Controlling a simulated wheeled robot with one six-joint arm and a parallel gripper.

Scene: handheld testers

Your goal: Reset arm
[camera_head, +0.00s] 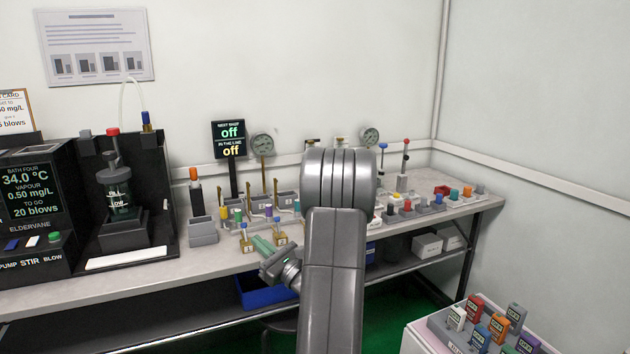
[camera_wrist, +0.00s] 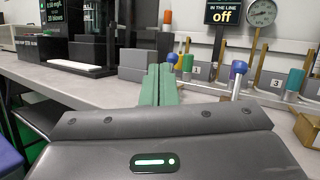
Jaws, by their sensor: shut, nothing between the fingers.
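My gripper (camera_head: 261,243) is shut and empty, its green fingers together, at the front edge of the bench (camera_head: 135,280). In the wrist view the closed fingers of my gripper (camera_wrist: 161,78) point at a grey block on the bench. A blue-topped tester (camera_wrist: 172,59) shows beside the fingertips and another (camera_wrist: 237,70) to their right; I cannot tell whether the fingers touch anything. My arm covers the middle of the bench in the head view.
The bath unit (camera_head: 30,205) and black stirrer stand (camera_head: 122,205) are at the left. A blue bin (camera_head: 262,292) sits below.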

